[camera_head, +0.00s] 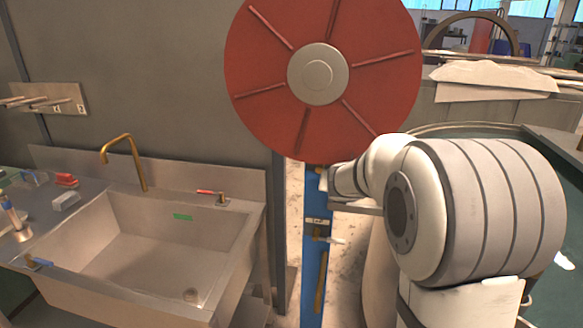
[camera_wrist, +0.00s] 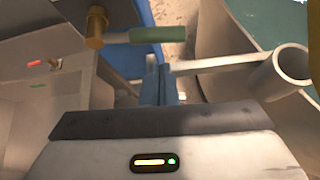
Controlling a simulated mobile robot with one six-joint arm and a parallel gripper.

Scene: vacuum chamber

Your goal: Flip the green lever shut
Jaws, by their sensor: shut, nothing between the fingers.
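The green lever (camera_wrist: 158,34) shows at the top of the wrist view. Its handle points right, sideways from a brass pivot (camera_wrist: 95,28) by a blue surface. My gripper (camera_wrist: 159,62) is shut and empty, its fingertips just below the green handle in the picture; I cannot tell whether they touch it. In the head view my arm reaches the blue post (camera_head: 314,270) under the red wheel. I cannot make out the green lever there; my arm may hide it.
A large red wheel (camera_head: 265,95) is above my arm. A white-handled lever (camera_head: 331,240) is lower on the post. A pale bar with a hollow tube (camera_wrist: 288,65) is close right of my fingers. A sink (camera_head: 150,245) with a red-handled lever (camera_head: 208,193) stands left.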

